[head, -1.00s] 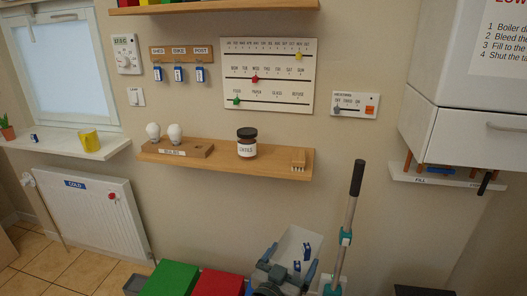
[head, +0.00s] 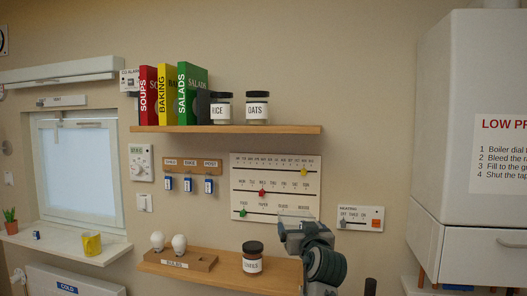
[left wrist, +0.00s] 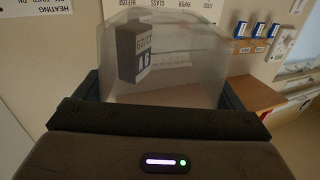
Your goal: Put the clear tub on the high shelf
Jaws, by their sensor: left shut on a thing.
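The high shelf (head: 226,129) is a wooden board on the wall, with books at its left and two jars near its middle; its right end is bare. My left gripper (head: 294,224) is below and right of that bare end, in front of the wall planner. It is shut on the clear tub (head: 296,213), which shows only as a pale edge there. In the left wrist view the see-through tub (left wrist: 190,65) fills the space between the fingers. A dark block with a white and blue label (left wrist: 133,50) shows through its wall. My right gripper is not in view.
The books (head: 176,95), rice jar (head: 221,108) and oats jar (head: 257,108) stand on the high shelf. A lower shelf (head: 215,280) holds two bulbs and a coffee jar (head: 252,258). A white boiler (head: 468,150) is at the right.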

